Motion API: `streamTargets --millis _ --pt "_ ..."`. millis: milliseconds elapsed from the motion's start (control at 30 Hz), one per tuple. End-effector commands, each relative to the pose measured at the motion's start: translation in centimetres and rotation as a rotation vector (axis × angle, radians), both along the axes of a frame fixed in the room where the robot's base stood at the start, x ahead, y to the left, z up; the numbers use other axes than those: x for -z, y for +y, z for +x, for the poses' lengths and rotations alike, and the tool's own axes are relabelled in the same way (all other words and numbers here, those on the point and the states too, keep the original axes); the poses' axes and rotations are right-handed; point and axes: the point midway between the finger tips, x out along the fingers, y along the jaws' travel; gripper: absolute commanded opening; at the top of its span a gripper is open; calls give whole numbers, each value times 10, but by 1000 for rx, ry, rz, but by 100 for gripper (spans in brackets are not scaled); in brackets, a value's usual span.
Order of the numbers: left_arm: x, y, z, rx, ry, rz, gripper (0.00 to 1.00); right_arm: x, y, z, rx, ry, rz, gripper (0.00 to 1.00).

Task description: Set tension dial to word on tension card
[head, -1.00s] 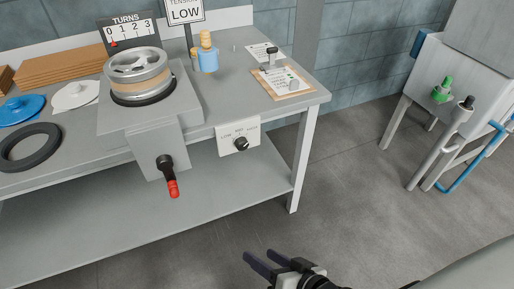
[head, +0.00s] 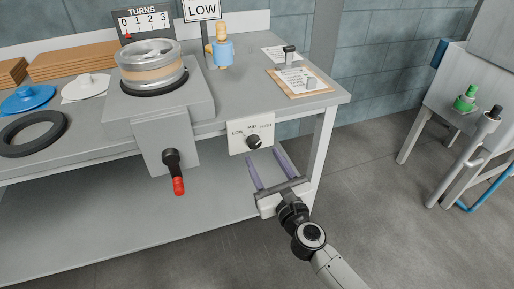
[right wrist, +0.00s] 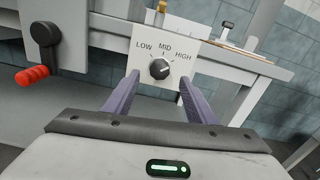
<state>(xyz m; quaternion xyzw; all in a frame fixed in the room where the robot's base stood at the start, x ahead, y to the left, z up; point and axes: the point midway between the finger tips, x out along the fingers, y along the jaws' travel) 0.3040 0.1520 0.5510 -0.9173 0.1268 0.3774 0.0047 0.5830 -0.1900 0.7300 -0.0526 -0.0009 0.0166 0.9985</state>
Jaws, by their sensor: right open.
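The tension dial is a black knob (head: 254,142) on a white plate (head: 237,142) at the bench's front edge. In the right wrist view the knob (right wrist: 160,69) sits below the words LOW, MID and HIGH; I cannot tell for sure which word its pointer marks. The tension card (head: 203,10) stands at the back of the bench and reads LOW. My right gripper (head: 264,157) is open and empty, its two fingers pointing at the dial from just in front and below. In the right wrist view the knob shows between the fingertips (right wrist: 159,82), with no visible contact. My left gripper is not in view.
A crank with a red handle (head: 178,185) hangs from the winding unit left of the dial. A clipboard (head: 301,82) lies on the bench top (head: 235,98) above the dial. The bench leg (head: 321,150) is right of my gripper. Open floor lies in front.

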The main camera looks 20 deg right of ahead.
Motion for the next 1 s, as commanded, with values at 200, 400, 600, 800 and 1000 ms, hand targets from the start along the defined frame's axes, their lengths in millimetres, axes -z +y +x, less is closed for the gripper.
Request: streamTargets --millis 200,400,600,800,1000 --pt "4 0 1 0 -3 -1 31 0 2 40 0 -1 -3 51" --pt "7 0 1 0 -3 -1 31 1 2 58 -1 0 -3 51" --pt "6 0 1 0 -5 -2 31 0 3 61 -1 0 -3 51" --pt "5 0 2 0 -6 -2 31 0 3 61 -1 0 -3 37" --pt "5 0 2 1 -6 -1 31 0 3 60 -1 0 -3 10"
